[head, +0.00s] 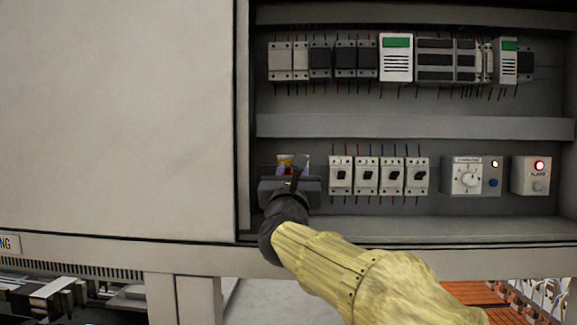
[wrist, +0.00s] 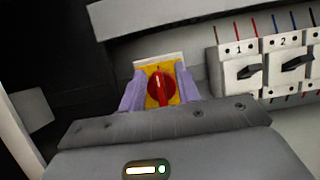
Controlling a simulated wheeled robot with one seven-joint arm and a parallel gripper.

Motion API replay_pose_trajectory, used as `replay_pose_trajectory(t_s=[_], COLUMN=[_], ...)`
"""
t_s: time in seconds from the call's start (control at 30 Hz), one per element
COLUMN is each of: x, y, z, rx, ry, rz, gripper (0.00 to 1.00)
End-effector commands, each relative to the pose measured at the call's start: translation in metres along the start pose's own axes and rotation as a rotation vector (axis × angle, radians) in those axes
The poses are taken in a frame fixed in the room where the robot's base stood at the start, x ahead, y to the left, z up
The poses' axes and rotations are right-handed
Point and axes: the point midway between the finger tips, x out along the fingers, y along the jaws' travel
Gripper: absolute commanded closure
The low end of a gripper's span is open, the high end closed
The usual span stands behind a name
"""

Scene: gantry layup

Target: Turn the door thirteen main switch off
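The main switch (wrist: 161,88) is a red rotary knob on a yellow plate, with its handle pointing near upright in the wrist view. In the head view only a bit of the yellow plate (head: 285,158) shows behind my gripper (head: 292,172). In the wrist view my gripper (wrist: 160,92) is open. Its two lavender fingers stand apart on the left and right of the knob, with the knob between them. Space shows between the fingers and the red handle. I cannot tell how deep the fingertips reach.
Several small numbered breakers (head: 366,175) stand in a row just right of the switch. Further right are a white dial box (head: 468,176) and an alarm box with a lit red lamp (head: 531,175). A cabinet panel (head: 120,120) fills the left, and a grey rail (head: 410,126) runs above.

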Motion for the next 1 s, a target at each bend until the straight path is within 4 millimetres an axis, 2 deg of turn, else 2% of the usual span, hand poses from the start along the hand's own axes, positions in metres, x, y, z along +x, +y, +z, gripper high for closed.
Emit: replay_pose_trajectory(t_s=[0.17,0.33,0.73,1.0], x=[-0.0016,-0.0027,-0.0034,-0.0032], y=[0.0039,0.0069,0.009,0.006], z=[-0.0004,-0.0004,-0.0045,-0.0084], rx=[0.003,0.005,-0.006,-0.087], ry=[0.001,0.002,0.008,0.009], rz=[0.005,0.01,0.017,0.046], gripper=[0.68,1.0,1.0,1.0])
